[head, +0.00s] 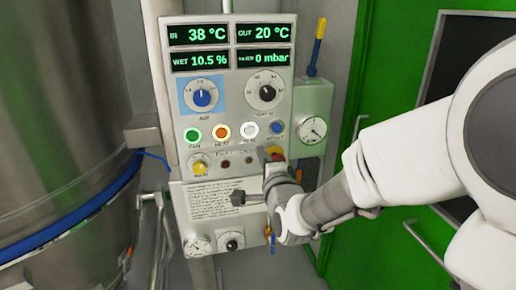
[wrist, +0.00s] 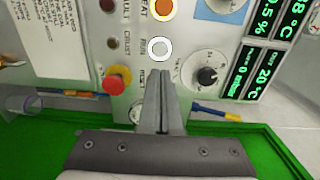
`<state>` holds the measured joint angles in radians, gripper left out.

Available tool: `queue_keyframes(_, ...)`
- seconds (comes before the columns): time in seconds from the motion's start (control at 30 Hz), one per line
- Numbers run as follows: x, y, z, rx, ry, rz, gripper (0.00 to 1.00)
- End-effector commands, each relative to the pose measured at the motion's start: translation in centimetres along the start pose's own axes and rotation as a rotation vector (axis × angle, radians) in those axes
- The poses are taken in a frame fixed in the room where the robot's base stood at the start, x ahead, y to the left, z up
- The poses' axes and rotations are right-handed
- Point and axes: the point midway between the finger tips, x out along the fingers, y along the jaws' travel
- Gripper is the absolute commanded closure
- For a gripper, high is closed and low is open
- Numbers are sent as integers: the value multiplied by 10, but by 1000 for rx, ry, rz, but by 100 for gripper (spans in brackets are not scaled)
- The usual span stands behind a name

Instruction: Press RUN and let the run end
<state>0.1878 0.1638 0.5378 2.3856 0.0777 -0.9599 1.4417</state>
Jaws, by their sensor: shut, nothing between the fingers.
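The control panel (head: 225,105) stands upright ahead of me. Its RUN button (head: 249,128) is white and round, in a row with green, orange and blue buttons; in the wrist view it (wrist: 160,48) shows a bright ring around a white face. My gripper (head: 270,156) is shut and empty, just below and right of RUN. In the wrist view its fingertips (wrist: 163,75) end close to RUN, and the blue RESET button is hidden behind them. I cannot tell whether the fingers touch the panel. The displays read IN 38 °C, OUT 20 °C, WET 10.5 %, 0 mbar.
A red mushroom button (wrist: 115,83) on a yellow collar sits beside the fingers. The orange button (wrist: 163,8), a dial (wrist: 207,75) and the blue button (head: 277,127) are close by. A steel vessel (head: 55,130) stands left; a green door (head: 400,130) is right.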

Motion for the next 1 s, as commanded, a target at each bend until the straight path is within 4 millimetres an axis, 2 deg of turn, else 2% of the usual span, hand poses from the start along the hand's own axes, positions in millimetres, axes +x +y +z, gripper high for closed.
queue_keyframes(0.1, -13, 0, 0, -1, 0, -1, 100)
queue_keyframes(0.23, -20, 0, 0, 0, 0, -1, 100)
queue_keyframes(0.8, -22, 1, -1, -4, 1, 4, 100)
queue_keyframes(0.93, -25, 11, -9, -67, 16, 64, 100)
queue_keyframes(1.0, -30, 22, -19, -136, 28, 135, 100)
